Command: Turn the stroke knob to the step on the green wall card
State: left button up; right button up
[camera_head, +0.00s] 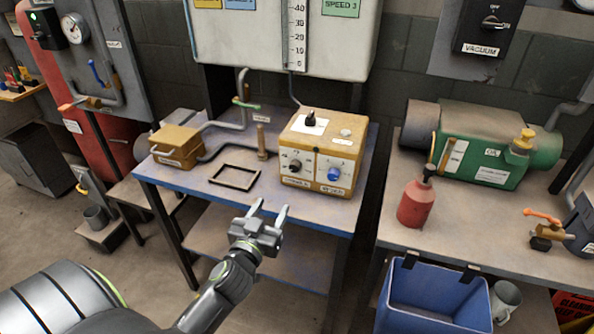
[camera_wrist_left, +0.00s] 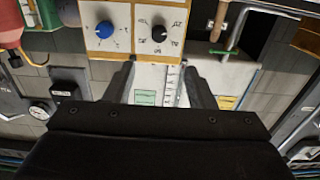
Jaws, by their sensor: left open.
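A yellow control box (camera_head: 322,150) stands on the blue bench. Its front carries a black knob (camera_head: 295,165) and a blue knob (camera_head: 334,174); a third, black knob (camera_head: 310,117) is on top. The labels are too small to tell which is the stroke knob. In the left wrist view the black knob (camera_wrist_left: 159,33) and blue knob (camera_wrist_left: 105,30) both show. A green wall card (camera_head: 341,7) reads "SPEED 3"; its top is cut off. My left gripper (camera_head: 270,207) is open and empty, in front of and below the box, touching nothing. My right gripper is not in view.
A dark square frame (camera_head: 234,177) and a smaller yellow box (camera_head: 176,147) lie left on the bench (camera_head: 300,212). A red bottle (camera_head: 415,204) and green pump (camera_head: 487,145) stand on the right table. A blue bin (camera_head: 433,296) hangs there.

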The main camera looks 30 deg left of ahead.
aim_at(294, 170)
pick_arm(q)
jog(key=p+x, duration=0.1)
jog(key=x, duration=1.4)
jog(key=shift+w+d, duration=0.1)
jog(key=c, duration=1)
